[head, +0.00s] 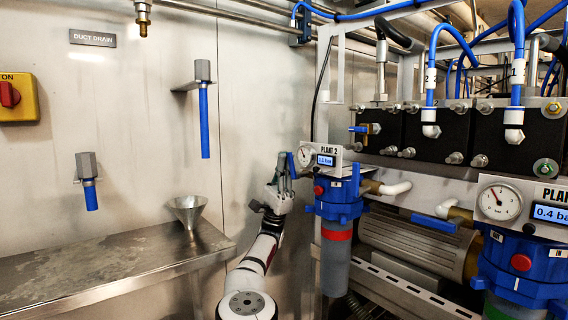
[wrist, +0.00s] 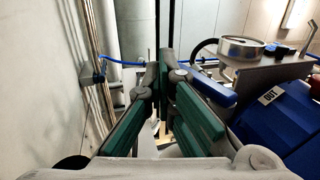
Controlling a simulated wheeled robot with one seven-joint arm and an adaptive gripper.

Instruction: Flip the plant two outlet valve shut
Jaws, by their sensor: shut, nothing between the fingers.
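The plant 2 unit has a blue filter head (head: 338,205) under a panel marked PLANT 2 (head: 335,150). A blue valve lever (wrist: 212,88) lies beside the OUT label (wrist: 270,95) in the wrist view. In the head view a short blue piece (head: 292,166), apparently this lever, shows at the panel's left edge. My gripper (head: 281,160) is just left of it, fingers pointing up. In the wrist view my gripper (wrist: 163,76) is shut and empty, with its right finger close beside the lever. I cannot tell whether they touch.
A gauge (wrist: 242,48) and its bracket stand close right of my fingers. The steel wall and pipes (wrist: 92,70) are at left. A steel bench (head: 110,262) with a funnel (head: 187,208) is left of my arm. Another filter unit (head: 520,270) stands at right.

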